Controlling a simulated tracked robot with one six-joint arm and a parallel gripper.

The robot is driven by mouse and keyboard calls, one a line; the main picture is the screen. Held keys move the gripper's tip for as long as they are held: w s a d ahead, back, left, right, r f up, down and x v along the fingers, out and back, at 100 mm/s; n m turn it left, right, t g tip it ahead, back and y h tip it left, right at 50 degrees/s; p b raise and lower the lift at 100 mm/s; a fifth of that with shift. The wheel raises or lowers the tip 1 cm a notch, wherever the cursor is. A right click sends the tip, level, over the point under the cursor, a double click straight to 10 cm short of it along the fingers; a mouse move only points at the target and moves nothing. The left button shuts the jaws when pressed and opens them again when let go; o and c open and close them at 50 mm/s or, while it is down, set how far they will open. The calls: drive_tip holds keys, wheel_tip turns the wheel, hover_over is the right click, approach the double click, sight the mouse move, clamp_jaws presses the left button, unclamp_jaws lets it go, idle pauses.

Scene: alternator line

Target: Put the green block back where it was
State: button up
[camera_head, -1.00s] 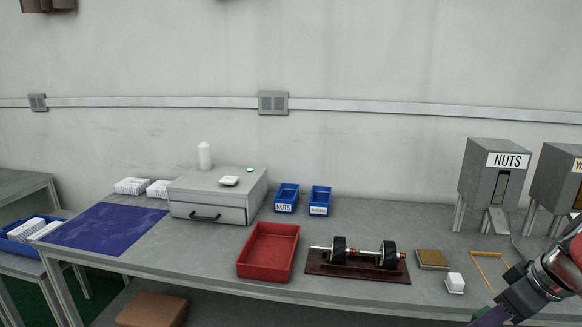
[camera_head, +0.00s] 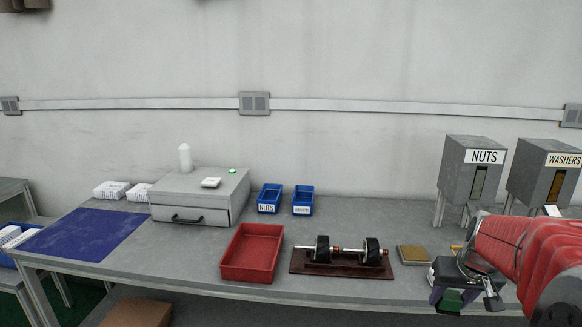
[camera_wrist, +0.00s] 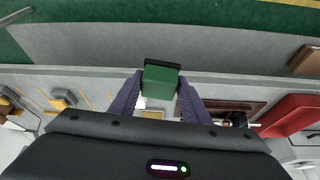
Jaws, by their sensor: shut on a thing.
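The green block (camera_wrist: 160,80) is between the two purple fingers of my gripper (camera_wrist: 159,88) in the wrist view. My gripper is shut on it. In the head view, the block (camera_head: 450,301) shows as a green patch under my gripper at the lower right. It appears to be near the table's front edge; its height cannot be told. The place the block came from cannot be identified.
The grey table (camera_head: 340,225) holds a dark board with a shaft assembly (camera_head: 345,255), a tan pad (camera_head: 412,255) and a red tray (camera_head: 252,252). NUTS (camera_head: 476,172) and WASHERS (camera_head: 548,175) dispensers stand at the back right. Blue bins (camera_head: 269,198) and a grey drawer box (camera_head: 200,196) are further left.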

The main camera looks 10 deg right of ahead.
drive_tip(key=w+a+f, duration=0.7)
drive_tip(key=w+a, duration=0.3)
drive_tip(key=a, duration=0.3)
drive_tip(key=a+f+n, duration=0.2)
drive_tip(key=a, duration=0.5)
drive_tip(key=w+a+f+n+y, duration=0.1)
drive_tip(key=a+f+n, duration=0.1)
drive_tip(key=a, duration=0.6)
drive_tip(key=shift+f+y, duration=0.3)
drive_tip(key=shift+f, duration=0.55)
drive_tip(key=shift+w, duration=0.1)
